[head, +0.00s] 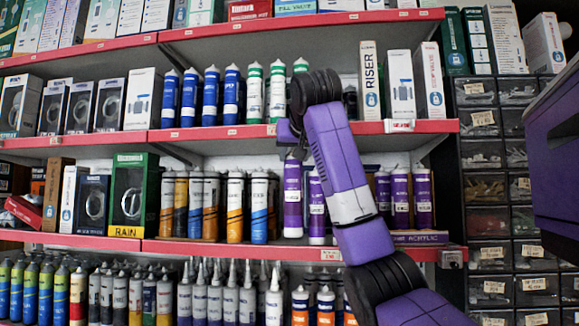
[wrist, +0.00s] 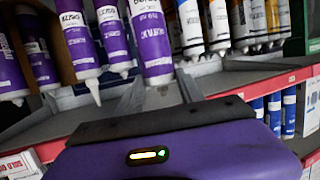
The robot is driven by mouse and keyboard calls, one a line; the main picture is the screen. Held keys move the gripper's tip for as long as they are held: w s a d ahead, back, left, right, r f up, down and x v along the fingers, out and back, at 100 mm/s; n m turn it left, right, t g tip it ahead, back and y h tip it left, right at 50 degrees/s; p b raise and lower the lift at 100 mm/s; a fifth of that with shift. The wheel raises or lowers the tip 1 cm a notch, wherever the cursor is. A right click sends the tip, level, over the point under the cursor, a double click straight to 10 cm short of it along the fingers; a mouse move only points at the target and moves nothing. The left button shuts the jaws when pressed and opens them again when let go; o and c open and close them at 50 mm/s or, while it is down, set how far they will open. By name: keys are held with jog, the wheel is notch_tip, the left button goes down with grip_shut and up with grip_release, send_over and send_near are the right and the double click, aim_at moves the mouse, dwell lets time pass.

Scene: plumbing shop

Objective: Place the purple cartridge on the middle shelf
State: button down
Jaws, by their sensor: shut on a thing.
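The purple cartridge (head: 292,196) is upright with its white nozzle up, directly under my gripper (head: 290,137) in the head view. Its base appears slightly higher than that of the purple cartridge (head: 317,210) beside it; I cannot tell whether it touches the shelf.
More purple cartridges (head: 400,197) stand to the right, partly behind my arm. White-and-blue cartridges (head: 259,205) stand close on the left. The middle-edged shelf holds blue cartridges (head: 210,98), white-and-green ones (head: 277,92) and boxes (head: 400,88). Parts drawers (head: 488,190) are at the right.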

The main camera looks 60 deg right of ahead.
jog(key=p+x, duration=0.5)
jog(key=x, duration=0.5)
jog(key=shift+f, duration=0.25)
jog(key=c, duration=0.7)
grip_release()
jog(key=shift+f, duration=0.15)
jog(key=shift+c, duration=0.2)
jog(key=shift+a, duration=0.1)
